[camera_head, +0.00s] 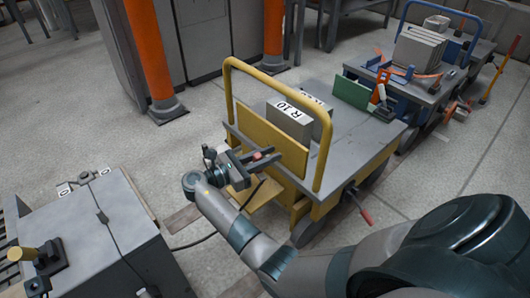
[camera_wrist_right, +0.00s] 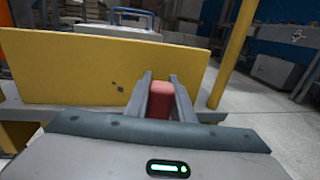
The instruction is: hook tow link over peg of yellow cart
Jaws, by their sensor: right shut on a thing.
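The yellow cart (camera_head: 345,140) stands in the middle of the head view, with a yellow hoop handle and a yellow end panel (camera_head: 268,141). The panel also fills the left of the right wrist view (camera_wrist_right: 95,70). My right gripper (camera_head: 266,157) is in front of this panel, shut on a small red block-shaped part (camera_wrist_right: 161,99). The red part shows upright between the fingers; I cannot tell whether it belongs to the tow link. The rest of the held thing is hidden. I cannot make out the cart's peg. My left gripper is not in view.
A blue-handled cart (camera_head: 415,85) stands behind the yellow one. Orange posts (camera_head: 148,50) stand at the back. Open floor (camera_head: 60,120) lies at left.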

